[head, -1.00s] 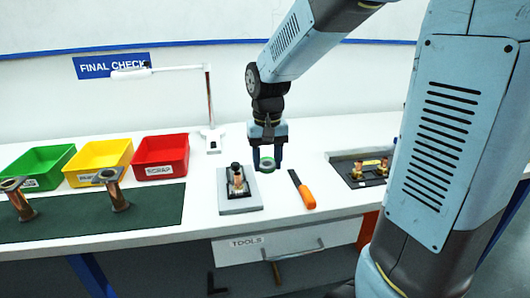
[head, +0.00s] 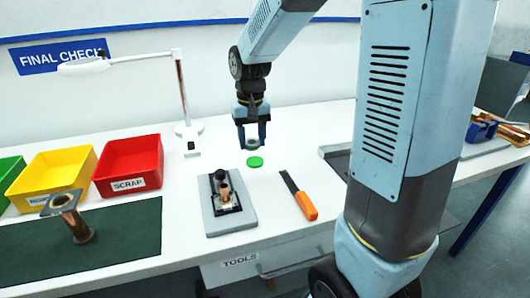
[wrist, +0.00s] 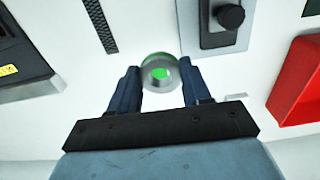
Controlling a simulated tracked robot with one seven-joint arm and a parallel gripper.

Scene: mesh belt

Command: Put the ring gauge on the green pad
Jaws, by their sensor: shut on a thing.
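The ring gauge (wrist: 147,76) is a small grey ring between my two fingertips in the wrist view. The green pad (head: 255,162) is a small round disc on the white bench. In the wrist view, green shows through the ring's hole and past its far edge. My gripper (head: 252,146) is shut on the ring gauge and points down. In the head view it is above and slightly behind the pad, with a visible gap; the ring (head: 252,142) is partly hidden by the fingers.
A grey fixture plate (head: 237,216) with a black knob and a copper part lies left of the pad. An orange-handled file (head: 308,206) lies right. Red (head: 130,165) and yellow (head: 45,176) bins and a lamp (head: 189,130) stand further left. Bench around the pad is clear.

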